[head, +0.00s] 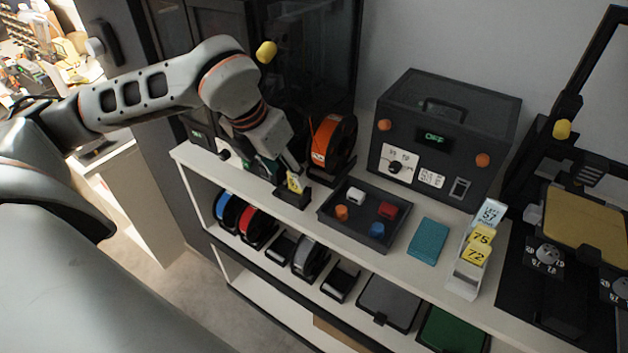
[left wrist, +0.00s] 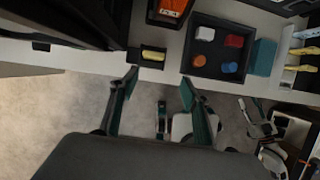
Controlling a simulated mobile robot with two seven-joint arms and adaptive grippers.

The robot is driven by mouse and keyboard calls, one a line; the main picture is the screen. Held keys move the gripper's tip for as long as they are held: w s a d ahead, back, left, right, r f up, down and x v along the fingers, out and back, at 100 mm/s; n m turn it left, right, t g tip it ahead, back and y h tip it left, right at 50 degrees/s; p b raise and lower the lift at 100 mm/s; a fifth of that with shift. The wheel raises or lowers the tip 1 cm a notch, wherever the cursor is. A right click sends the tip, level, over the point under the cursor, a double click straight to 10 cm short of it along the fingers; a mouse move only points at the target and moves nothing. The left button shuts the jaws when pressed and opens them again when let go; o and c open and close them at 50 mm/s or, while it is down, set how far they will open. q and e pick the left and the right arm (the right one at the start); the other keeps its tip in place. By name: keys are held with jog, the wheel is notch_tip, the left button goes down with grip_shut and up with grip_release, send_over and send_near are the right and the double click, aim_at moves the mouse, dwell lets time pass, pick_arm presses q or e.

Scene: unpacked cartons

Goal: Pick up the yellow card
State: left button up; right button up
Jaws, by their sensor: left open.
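A small yellow card (head: 295,183) stands in a black holder (head: 292,197) at the front edge of the white shelf top. In the left wrist view the card (left wrist: 153,55) shows as a yellow strip in its holder, ahead of the fingertips. My left gripper (head: 279,166) is close behind and above the card in the head view. In the left wrist view its two fingers (left wrist: 160,84) are spread apart with nothing between them. Two more yellow cards, marked 75 (head: 481,236) and 72 (head: 474,254), stand in a white rack on the right. My right gripper is not in view.
An orange spool (head: 331,143) stands beside my left gripper. A black tray (head: 337,222) with small coloured blocks lies to the right. A teal pad (head: 429,241) and a dark box marked OFF (head: 437,170) are farther right.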

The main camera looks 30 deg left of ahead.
aim_at(295, 185)
pick_arm(q)
jog(key=shift+t+y, duration=0.3)
jog(key=w+f, duration=0.1)
jog(key=f, duration=0.1)
jog(key=w+f+p, duration=0.1)
jog(key=w+f, duration=0.2)
jog(key=w, duration=0.1)
jog(key=shift+a+f, duration=0.4)
jog(key=shift+c, duration=0.3)
jog(key=c, duration=0.8)
